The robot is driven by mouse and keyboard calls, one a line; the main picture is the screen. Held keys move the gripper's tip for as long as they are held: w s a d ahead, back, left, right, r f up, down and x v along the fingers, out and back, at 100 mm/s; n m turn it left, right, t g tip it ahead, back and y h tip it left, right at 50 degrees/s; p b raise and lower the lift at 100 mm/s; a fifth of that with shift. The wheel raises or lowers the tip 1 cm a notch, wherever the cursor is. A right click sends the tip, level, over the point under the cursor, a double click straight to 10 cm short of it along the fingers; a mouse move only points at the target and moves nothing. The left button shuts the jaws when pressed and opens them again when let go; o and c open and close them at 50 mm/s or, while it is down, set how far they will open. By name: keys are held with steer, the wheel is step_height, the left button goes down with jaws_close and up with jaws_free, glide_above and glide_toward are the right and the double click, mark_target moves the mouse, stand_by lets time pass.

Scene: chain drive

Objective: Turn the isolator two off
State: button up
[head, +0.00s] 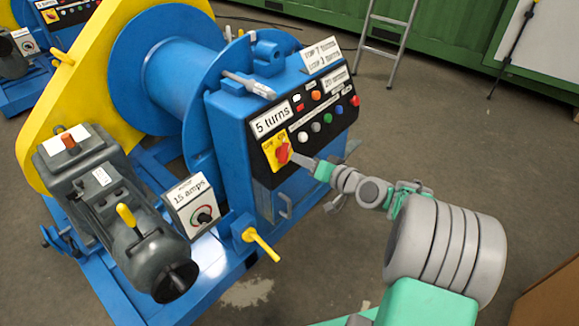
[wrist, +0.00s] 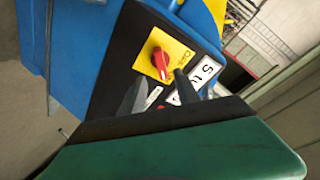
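A red rotary isolator knob (head: 283,153) sits on a yellow plate (head: 268,146) at the lower left of the black control panel on the blue winch cabinet. In the wrist view the knob (wrist: 160,62) stands ahead on its yellow plate (wrist: 181,49). I cannot read the plate's markings or tell whether this is isolator two. My gripper (head: 302,161) is just right of the knob in the head view. In the wrist view the fingers of my gripper (wrist: 159,77) are apart, with the knob just beyond the gap. I cannot tell whether they touch it.
The black panel (head: 327,119) carries several coloured buttons and labels close to the knob. A "15 amps" box (head: 191,205), a grey motor (head: 110,210) and a yellow handle (head: 262,243) stand to the left and below. Open floor lies right of the cabinet.

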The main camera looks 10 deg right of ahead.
mark_target(288, 153)
steer(key=b+x, duration=0.1)
steer(key=x, duration=0.6)
steer(key=shift+w+a, duration=0.1)
steer(key=shift+a, duration=0.15)
steer(key=shift+c, duration=0.6)
jaws_close()
